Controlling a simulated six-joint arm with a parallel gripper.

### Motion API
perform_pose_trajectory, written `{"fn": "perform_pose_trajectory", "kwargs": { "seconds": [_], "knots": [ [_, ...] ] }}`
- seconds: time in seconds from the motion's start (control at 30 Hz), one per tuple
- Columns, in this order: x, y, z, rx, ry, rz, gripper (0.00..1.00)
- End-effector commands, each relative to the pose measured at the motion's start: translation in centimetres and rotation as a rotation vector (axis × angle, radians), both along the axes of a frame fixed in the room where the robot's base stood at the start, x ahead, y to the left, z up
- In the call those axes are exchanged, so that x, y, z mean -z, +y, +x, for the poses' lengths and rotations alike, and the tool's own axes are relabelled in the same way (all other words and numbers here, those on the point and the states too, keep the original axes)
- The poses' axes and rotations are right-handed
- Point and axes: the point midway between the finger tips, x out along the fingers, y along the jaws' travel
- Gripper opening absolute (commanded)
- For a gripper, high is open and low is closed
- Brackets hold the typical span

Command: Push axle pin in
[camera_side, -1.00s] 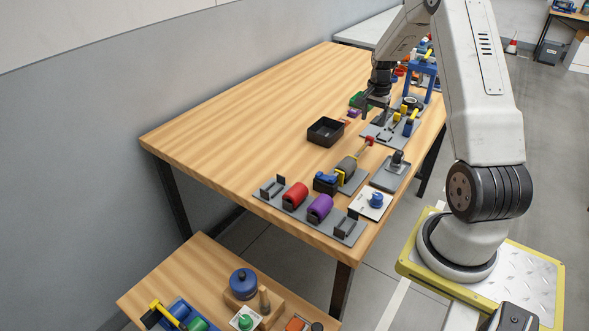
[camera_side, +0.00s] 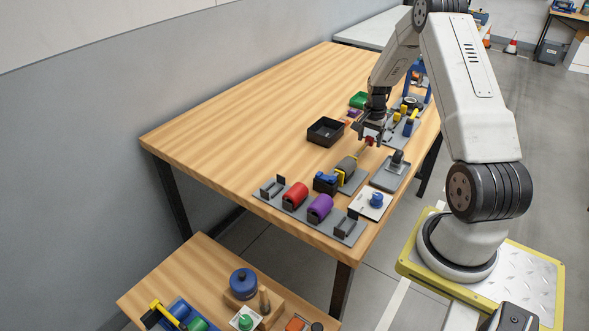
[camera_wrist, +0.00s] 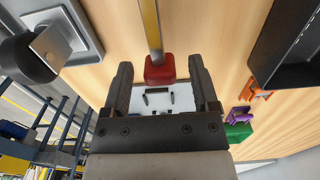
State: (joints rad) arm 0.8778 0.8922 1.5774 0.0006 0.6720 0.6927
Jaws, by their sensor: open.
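What looks like the axle pin is a rod with a red head (camera_side: 369,141), sticking out up and right from a grey cylinder (camera_side: 347,164) on a grey plate in the side view. In the wrist view its red head (camera_wrist: 160,70) lies between my fingertips, with a yellow shaft (camera_wrist: 151,25) running away from it. My gripper (camera_side: 370,134) is open at the head, one finger on each side with a gap. It shows no contact in the wrist view (camera_wrist: 160,75). The rod's far end is hidden.
A black tray (camera_side: 325,131) stands left of my gripper. A grey plate with a dark fitting (camera_side: 397,162) is close on the right. Red (camera_side: 295,195) and purple (camera_side: 320,207) cylinders sit on a rack in front. The table's left half is clear.

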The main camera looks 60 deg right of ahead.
Motion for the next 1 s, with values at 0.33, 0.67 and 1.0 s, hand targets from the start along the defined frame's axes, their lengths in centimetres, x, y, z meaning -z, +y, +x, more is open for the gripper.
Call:
{"fn": "perform_pose_trajectory", "kwargs": {
  "seconds": [0.33, 0.67, 1.0],
  "knots": [
    [0.14, 0.00, 0.00, 0.000, 0.000, 0.000, 0.61],
    [0.13, 0.00, -0.01, 0.000, 0.000, 0.000, 0.00],
    [0.13, 0.00, -0.02, 0.000, 0.000, 0.000, 0.00]
  ]
}}
